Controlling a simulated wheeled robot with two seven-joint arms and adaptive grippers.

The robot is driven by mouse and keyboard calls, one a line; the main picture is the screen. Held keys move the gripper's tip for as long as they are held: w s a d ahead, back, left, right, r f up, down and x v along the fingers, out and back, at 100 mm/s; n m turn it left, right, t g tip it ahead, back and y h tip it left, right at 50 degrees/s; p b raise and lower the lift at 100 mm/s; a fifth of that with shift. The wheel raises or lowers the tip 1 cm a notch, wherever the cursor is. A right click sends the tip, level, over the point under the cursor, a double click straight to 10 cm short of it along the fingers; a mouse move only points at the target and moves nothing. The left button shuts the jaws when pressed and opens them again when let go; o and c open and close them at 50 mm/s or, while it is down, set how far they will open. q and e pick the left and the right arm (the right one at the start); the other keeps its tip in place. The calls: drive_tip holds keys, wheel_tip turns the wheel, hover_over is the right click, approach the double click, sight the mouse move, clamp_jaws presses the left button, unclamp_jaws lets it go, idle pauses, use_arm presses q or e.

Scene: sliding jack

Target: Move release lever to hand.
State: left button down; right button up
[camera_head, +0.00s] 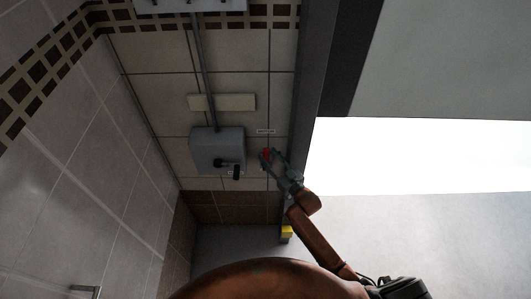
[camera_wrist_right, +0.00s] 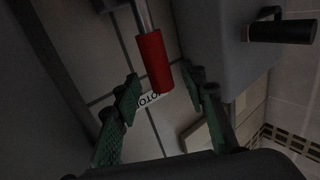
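The release lever shows as a red cylindrical grip (camera_head: 266,152) on the tiled wall, right of the grey box. In the right wrist view the red grip (camera_wrist_right: 155,62) sits on a bare metal rod that runs up out of frame. My right gripper (camera_head: 269,157) reaches up to it from the lower right. In the right wrist view my right gripper (camera_wrist_right: 162,80) is open, with green-padded fingers on both sides of the grip's lower end. Gaps show between the fingers and the grip. A small printed label (camera_wrist_right: 149,101) lies behind the grip. My left gripper is not in view.
A grey box (camera_head: 208,146) with a black crank handle (camera_head: 236,172) stands out from the wall close left of my right gripper. A conduit (camera_head: 202,60) runs up from it. A dark door frame (camera_head: 312,80) and a bright opening (camera_head: 400,155) lie to the right.

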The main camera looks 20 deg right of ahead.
drive_tip(key=shift+x, duration=1.45)
drive_tip(key=shift+c, duration=0.3)
clamp_jaws()
